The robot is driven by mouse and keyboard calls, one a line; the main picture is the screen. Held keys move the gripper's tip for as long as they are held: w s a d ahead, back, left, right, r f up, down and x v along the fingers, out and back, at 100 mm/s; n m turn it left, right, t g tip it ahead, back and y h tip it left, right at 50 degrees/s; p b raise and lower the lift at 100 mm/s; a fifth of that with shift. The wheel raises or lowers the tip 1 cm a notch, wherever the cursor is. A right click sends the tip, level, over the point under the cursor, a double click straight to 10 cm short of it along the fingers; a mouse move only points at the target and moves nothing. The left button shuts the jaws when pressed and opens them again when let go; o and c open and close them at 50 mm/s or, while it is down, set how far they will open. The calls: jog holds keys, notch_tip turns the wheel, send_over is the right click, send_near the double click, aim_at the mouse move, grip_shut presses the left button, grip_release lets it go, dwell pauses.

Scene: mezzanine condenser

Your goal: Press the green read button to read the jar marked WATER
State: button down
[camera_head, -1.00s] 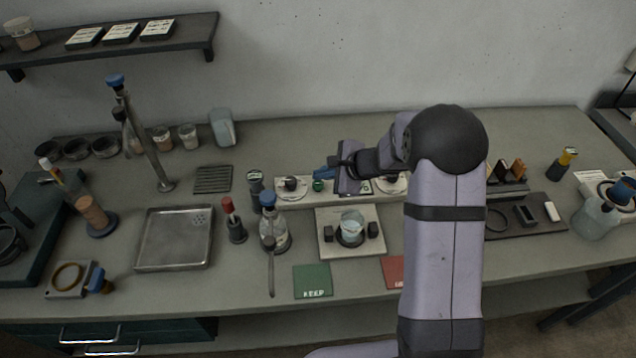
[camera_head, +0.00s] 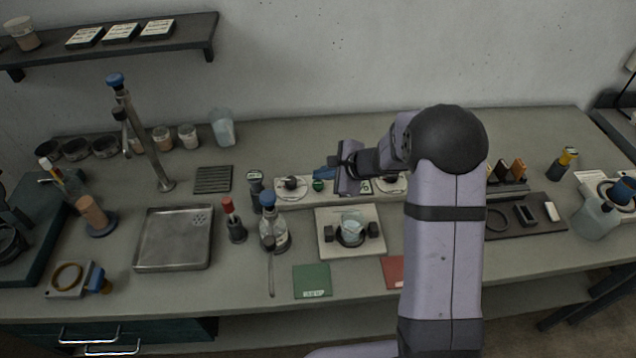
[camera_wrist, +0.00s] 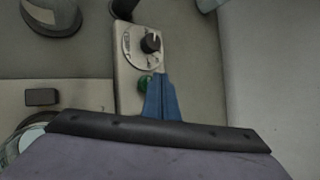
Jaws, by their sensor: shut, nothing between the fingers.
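The green read button (camera_head: 318,186) sits on a pale control strip (camera_head: 333,191), right of a dial with a black knob (camera_head: 291,184). In the wrist view the green button (camera_wrist: 145,83) shows just left of my blue fingertips. My gripper (camera_head: 322,174) is shut and empty, its fingertips by the button; whether they touch it I cannot tell. A glass jar (camera_head: 351,224) stands on a square pale plate (camera_head: 328,249) between two dark blocks, in front of the strip. I cannot read a WATER mark on it. My gripper body hides part of the strip's middle.
A bottle with a blue cap (camera_head: 272,232) and a red-topped holder (camera_head: 235,224) stand left of the plate. A green card (camera_head: 312,279) and a red card (camera_head: 394,268) lie at the front. A metal tray (camera_head: 174,238) lies further left.

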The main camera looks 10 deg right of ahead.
aim_at(322, 185)
jog(key=shift+f+b, duration=1.1)
jog(key=shift+b, duration=0.25)
dwell(1.0)
jog(key=shift+r, duration=0.15)
jog(key=shift+r+p, duration=0.8)
jog(key=shift+r, duration=0.15)
jog(key=shift+r+p, duration=1.85)
jog(key=shift+r, duration=0.7)
